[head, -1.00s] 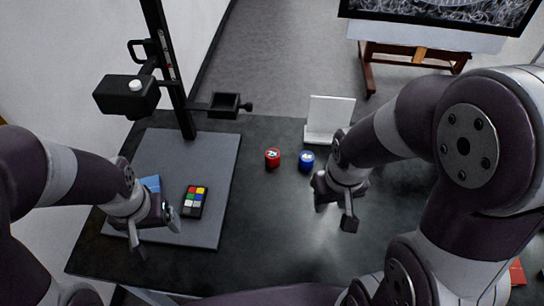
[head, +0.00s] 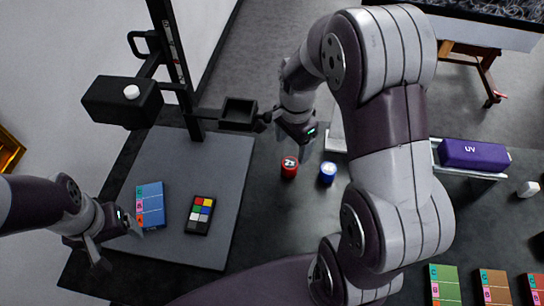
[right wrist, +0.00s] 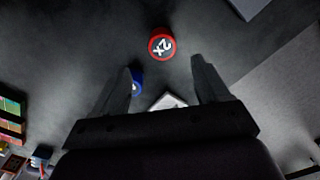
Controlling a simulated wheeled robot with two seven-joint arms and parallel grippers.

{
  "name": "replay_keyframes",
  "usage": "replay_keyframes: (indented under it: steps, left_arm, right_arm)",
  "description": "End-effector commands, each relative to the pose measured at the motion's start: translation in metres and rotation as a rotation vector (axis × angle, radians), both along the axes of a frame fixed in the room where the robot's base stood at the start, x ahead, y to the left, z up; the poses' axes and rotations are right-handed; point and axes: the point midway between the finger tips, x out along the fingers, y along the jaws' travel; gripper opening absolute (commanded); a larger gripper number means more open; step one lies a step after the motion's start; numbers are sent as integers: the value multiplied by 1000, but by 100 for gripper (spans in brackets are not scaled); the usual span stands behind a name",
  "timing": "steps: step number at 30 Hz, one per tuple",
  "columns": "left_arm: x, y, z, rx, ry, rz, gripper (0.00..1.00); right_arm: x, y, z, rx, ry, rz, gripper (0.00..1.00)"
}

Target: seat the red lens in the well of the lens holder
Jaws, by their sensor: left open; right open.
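The red lens (head: 289,167), a short red cylinder marked "2X", stands upright on the dark table. The lens holder seems to be the small black open-topped square (head: 238,113) with a side knob, on the stand's arm; its well looks empty. My right gripper (head: 303,148) is open and empty, behind and slightly right of the red lens, apart from it. In the right wrist view the red lens (right wrist: 161,44) lies beyond the open fingertips (right wrist: 162,72). My left gripper (head: 118,245) is open and empty near the grey board's left edge.
A blue lens (head: 328,172) stands just right of the red one. The black stand post (head: 178,75) carries a black box (head: 122,102). A blue booklet (head: 150,205) and colour chart (head: 200,215) lie on the grey board (head: 225,190). A purple UV box (head: 474,154) sits right.

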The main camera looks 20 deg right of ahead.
Motion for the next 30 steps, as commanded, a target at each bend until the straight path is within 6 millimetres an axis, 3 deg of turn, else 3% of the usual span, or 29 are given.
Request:
replay_keyframes:
  steps: [5, 15, 22, 23, 28, 30]
  left_arm:
    - [0, 0, 1, 0, 0, 0, 82]
    - [0, 0, 7, 0, 0, 0, 82]
    - [0, 0, 6, 0, 0, 0, 82]
    - [0, 0, 6, 0, 0, 0, 82]
    - [0, 0, 6, 0, 0, 0, 82]
    - [0, 0, 6, 0, 0, 0, 82]
  right_arm:
    - [-1, 1, -16, 1, 8, -48, 75]
    - [6, 2, -71, 1, 5, -45, 75]
    - [7, 2, -75, 0, 2, -45, 75]
    - [7, 2, -75, 0, 2, -44, 71]
    - [7, 2, -75, 0, 2, -44, 16]
    - [7, 2, -75, 0, 2, -44, 13]
